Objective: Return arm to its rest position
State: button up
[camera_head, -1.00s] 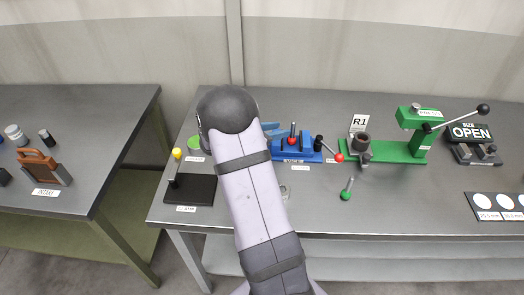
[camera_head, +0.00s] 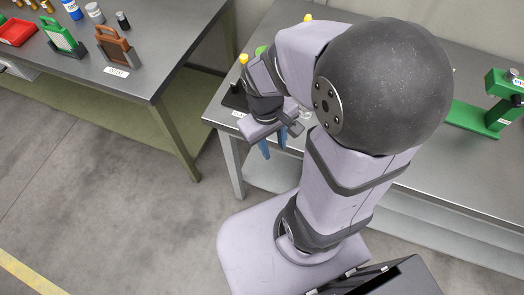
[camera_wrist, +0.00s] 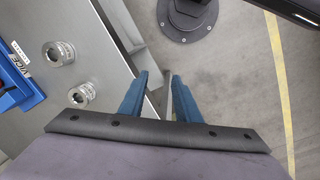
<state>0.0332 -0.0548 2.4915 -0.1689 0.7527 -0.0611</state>
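My arm is folded in front of the workbench in the head view. My gripper (camera_head: 264,149) points down near the bench's front edge, left of my large black elbow joint. In the wrist view its two blue fingers (camera_wrist: 159,82) stand apart with nothing between them. Floor and the bench edge show past the fingertips.
The workbench (camera_wrist: 105,70) edge runs close to the left finger. Two silver cylindrical parts (camera_wrist: 58,54) and a blue vice (camera_wrist: 14,88) are on it. A green press (camera_head: 490,112) stands at the right. A side table (camera_head: 165,60) holds a brown-handled item (camera_head: 113,46). Floor (camera_head: 110,205) is clear.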

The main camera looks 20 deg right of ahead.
jog(key=a+m, duration=0.1)
jog(key=s+a+y, duration=0.1)
jog(key=a, duration=0.1)
jog(key=shift+a+m+t, duration=0.3)
jog(key=shift+m, duration=0.1)
notch_tip(320, 180, down, 32)
jog(key=b, duration=3.1)
jog(key=shift+r+b, duration=0.15)
jog(key=shift+b, duration=0.25)
